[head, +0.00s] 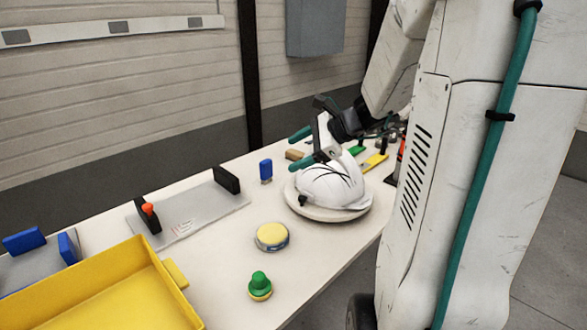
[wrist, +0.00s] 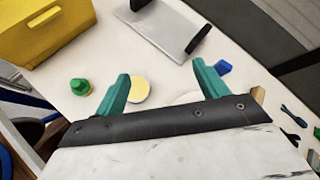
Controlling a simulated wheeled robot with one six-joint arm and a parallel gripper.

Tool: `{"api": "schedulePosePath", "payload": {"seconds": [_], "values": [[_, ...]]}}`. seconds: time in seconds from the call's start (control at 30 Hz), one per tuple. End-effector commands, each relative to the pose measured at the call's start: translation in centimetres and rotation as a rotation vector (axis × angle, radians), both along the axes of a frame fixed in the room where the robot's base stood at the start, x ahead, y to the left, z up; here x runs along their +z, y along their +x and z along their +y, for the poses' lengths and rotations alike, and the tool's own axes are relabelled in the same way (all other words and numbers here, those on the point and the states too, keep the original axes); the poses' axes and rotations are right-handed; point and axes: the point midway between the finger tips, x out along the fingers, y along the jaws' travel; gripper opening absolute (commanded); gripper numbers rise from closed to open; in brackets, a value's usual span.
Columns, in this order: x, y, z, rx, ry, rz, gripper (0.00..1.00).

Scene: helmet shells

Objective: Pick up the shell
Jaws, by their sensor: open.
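The white helmet shell (head: 338,187), with dark curved slots, rests dome up on a round pale stand (head: 318,211) near the table's right end in the head view. My gripper (head: 299,148) is open with nothing between its two teal fingers. In the head view it shows at the shell's upper left, the fingers pointing left; whether it touches the shell is unclear. In the wrist view the open fingers (wrist: 163,86) stand wide apart. A pale curved edge shows between them, perhaps the stand. The shell cannot be made out there.
A yellow bin (head: 160,275) stands at the table's front left. A grey plate with black end blocks (head: 195,212), a yellow-topped round tin (head: 271,236), a green knob (head: 260,286) and a blue block (head: 266,170) lie left of the stand. Small tools lie behind the shell.

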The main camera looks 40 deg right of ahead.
Motion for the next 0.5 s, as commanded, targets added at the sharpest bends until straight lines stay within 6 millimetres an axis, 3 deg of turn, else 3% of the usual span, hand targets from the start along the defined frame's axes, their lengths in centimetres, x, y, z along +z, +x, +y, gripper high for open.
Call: {"api": "schedulePosePath", "payload": {"seconds": [0.03,0.1,0.2,0.33,0.5], "values": [[-1.1,0.4,-4.5,-0.161,0.098,0.003,0.73],[-2.1,0.5,-9.5,-0.350,0.214,-0.009,0.73],[-3.5,-0.2,-15.3,-0.555,0.343,-0.030,0.73],[-4.6,-1.2,-19.5,-0.704,0.438,-0.050,0.73],[-5.4,-0.3,-20.6,-0.746,0.469,-0.058,0.73]]}}
